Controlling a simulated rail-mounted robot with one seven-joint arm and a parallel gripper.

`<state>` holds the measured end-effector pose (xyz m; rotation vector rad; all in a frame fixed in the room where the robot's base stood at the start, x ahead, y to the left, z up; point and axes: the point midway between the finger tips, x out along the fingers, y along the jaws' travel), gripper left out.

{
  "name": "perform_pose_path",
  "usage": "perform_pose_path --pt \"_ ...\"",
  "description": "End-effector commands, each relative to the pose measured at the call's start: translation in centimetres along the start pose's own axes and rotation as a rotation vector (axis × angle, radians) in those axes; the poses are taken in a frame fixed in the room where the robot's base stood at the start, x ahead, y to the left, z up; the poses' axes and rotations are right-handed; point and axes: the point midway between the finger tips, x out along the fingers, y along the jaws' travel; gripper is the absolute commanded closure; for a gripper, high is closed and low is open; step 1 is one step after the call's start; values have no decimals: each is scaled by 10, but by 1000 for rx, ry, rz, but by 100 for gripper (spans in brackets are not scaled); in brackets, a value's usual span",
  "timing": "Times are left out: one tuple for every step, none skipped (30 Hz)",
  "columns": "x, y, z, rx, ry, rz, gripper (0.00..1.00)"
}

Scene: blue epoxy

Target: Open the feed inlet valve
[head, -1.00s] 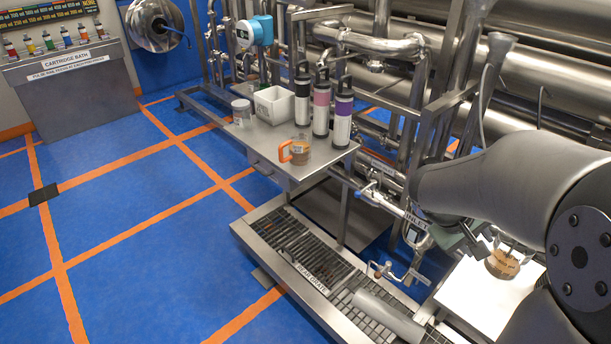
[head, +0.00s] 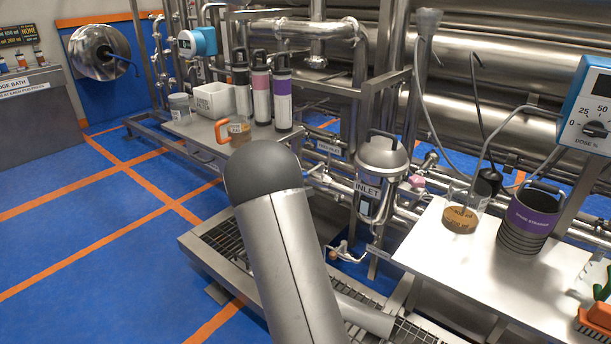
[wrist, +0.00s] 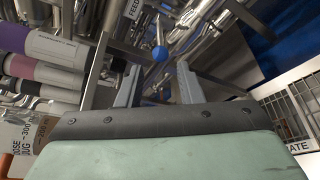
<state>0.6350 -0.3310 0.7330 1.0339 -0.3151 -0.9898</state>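My gripper (wrist: 159,74) is open and empty in the wrist view, its two fingers apart. A blue ball-shaped knob (wrist: 160,53) on a thin stem shows between and beyond the fingertips; it looks like the valve's handle. I cannot tell the exact gap, and no contact shows. A label reading FEED (wrist: 133,8) is just above it. In the head view, a small inlet label (head: 330,148) sits on the pipework behind the bench. My arm covers the gripper and the knob there.
A steel canister marked INLET (head: 382,160) stands right of my arm. The left bench (head: 190,130) carries bottles, a white bin and an orange-handled jug (head: 237,131). The right table (head: 425,240) holds a beaker (head: 461,216) and a purple-banded strainer (head: 527,222). Floor grating lies below.

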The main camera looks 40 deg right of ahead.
Motion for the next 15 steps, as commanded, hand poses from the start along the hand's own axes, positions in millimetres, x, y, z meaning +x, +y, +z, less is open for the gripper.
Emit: perform_pose_path --pt "13 -2 1 -1 -4 -1 67" --pt "20 -2 0 0 -3 -1 67" --pt "29 -2 0 0 -4 0 67" --pt "35 -2 1 -1 -4 -1 67" --pt "42 -2 1 -1 -3 -1 67" --pt "51 -2 1 -1 -4 0 67" --pt "57 -2 1 0 -3 0 67" --pt "64 -2 0 0 -3 -1 67" --pt "72 -2 1 0 -4 0 67" --pt "78 -2 0 0 -3 -1 67" --pt "84 -2 0 0 -2 -1 67" --pt "91 -2 0 0 -3 -1 67" --pt "96 -2 0 -1 -2 -1 67" --pt "101 -1 1 -1 -2 0 67" --pt "107 -1 1 -1 -3 -1 67"
